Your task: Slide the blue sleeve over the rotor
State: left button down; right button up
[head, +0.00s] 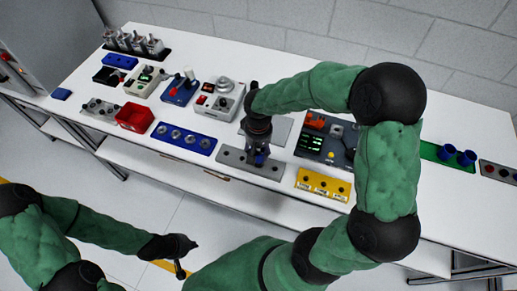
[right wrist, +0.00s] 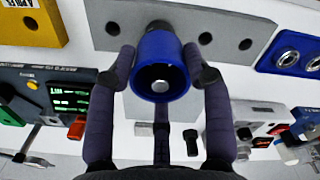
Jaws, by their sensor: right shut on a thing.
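The blue sleeve (right wrist: 174,48) is held between the two fingertips of my right gripper (right wrist: 160,66), its open end facing the wrist camera. A dark core with a small silver tip shows inside the opening; it may be the rotor, but I cannot tell how far the sleeve sits around it. A dark round end shows behind the sleeve, over a grey plate (right wrist: 106,18) with holes. In the head view, my right gripper (head: 257,150) points down at this grey plate (head: 232,158), and the arm partly hides the sleeve. My left gripper (head: 186,258) hangs off the table's front, empty.
Two more blue sleeves (head: 447,152) stand on a green tray (head: 429,151) at the right. A blue plate (head: 183,138) with metal rings lies left of the grey plate, a yellow block (head: 323,184) right of it.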

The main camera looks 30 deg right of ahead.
jog(key=shift+f+b, duration=0.3)
jog(key=shift+f, duration=0.15)
jog(key=o, duration=1)
jog(key=shift+c, duration=0.2)
jog(key=o, duration=0.3)
notch_tip(320, 180, up, 14)
jog(key=p, duration=1)
jog(key=shift+r, duration=0.25)
